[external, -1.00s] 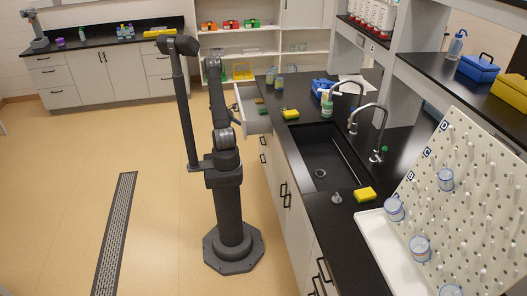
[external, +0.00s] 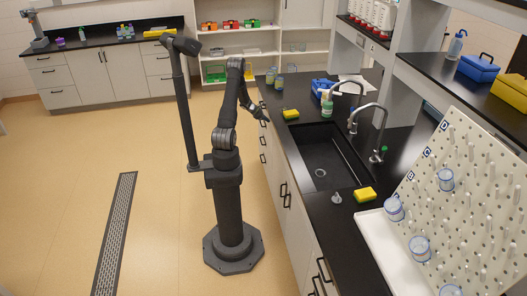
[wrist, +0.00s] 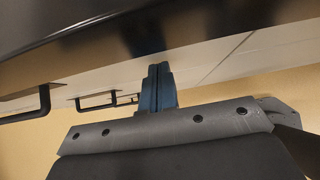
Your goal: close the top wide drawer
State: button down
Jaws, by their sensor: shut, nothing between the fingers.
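The top wide drawer has a white front (wrist: 125,76), seen in the wrist view under the dark counter edge. It looks in line with the cabinet face, and no open drawer interior shows in the external view. My gripper (external: 264,116) is at the cabinet front near the far end of the counter. In the wrist view its fingers (wrist: 160,84) are shut and empty, with their tips at or very near the white front. I cannot tell whether they touch it. The arm partly hides the drawer in the external view.
The black counter (external: 318,225) with a sink (external: 325,155) runs along the right. Black handles (wrist: 98,100) stick out from the cabinet front. A yellow sponge (external: 291,114) lies near the counter edge. The floor (external: 120,130) left of my arm is clear.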

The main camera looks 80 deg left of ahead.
jog(key=shift+w+r, duration=0.15)
jog(key=shift+w, duration=0.25)
jog(key=s+r, duration=0.6)
jog(key=s, duration=0.6)
jog(key=shift+r, duration=0.4)
jog(key=shift+w, duration=0.1)
jog(key=w+r+x, duration=0.1)
jog(key=x, duration=1.1)
jog(key=shift+w+r, duration=0.2)
jog(key=shift+w, duration=0.4)
